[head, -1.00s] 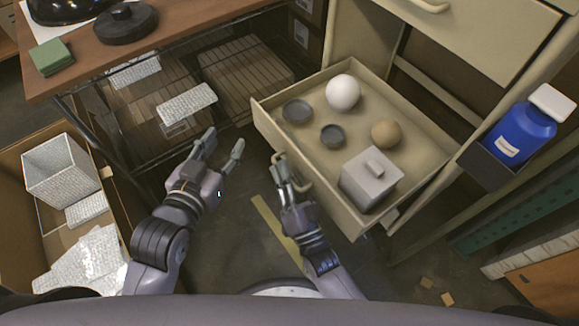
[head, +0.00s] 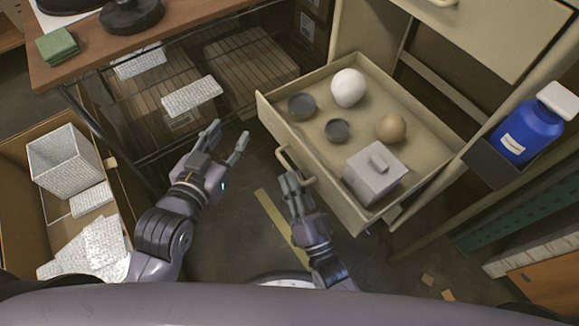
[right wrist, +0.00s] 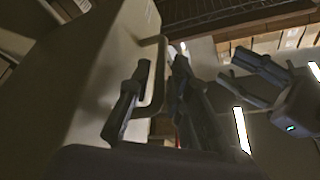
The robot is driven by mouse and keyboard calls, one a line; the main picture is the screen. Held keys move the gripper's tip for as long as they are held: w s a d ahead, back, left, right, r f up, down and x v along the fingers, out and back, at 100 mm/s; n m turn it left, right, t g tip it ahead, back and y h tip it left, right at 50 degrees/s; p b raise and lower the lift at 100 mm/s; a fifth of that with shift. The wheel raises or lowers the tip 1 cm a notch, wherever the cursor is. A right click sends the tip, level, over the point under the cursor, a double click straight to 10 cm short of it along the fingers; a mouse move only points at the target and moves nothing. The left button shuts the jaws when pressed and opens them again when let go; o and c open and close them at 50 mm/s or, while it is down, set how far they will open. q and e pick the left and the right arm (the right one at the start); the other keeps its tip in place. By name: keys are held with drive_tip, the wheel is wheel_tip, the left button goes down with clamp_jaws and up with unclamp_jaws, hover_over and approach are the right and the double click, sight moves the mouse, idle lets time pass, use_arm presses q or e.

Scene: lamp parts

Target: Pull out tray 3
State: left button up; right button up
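The tray (head: 277,118), a beige drawer, stands pulled out of the cabinet, with its curved handle (head: 284,164) on the front face. It holds a white ball (head: 348,87), a tan ball (head: 391,127), two dark round dishes (head: 301,106) and a grey lidded box (head: 373,176). My right gripper (head: 291,183) is at the handle's near side. In the right wrist view its fingers (right wrist: 157,85) are apart, with the handle bar (right wrist: 161,75) showing between them; contact cannot be told. My left gripper (head: 228,137) is open and empty, left of the tray.
A wooden table (head: 185,20) is at upper left, with a wire shelf of slatted boxes (head: 245,65) below. An open cardboard box (head: 20,222) with silvery pieces is at left. A blue bottle (head: 530,130) sits in a holder at right.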

drive_tip(key=v, duration=0.8)
idle(0.4)
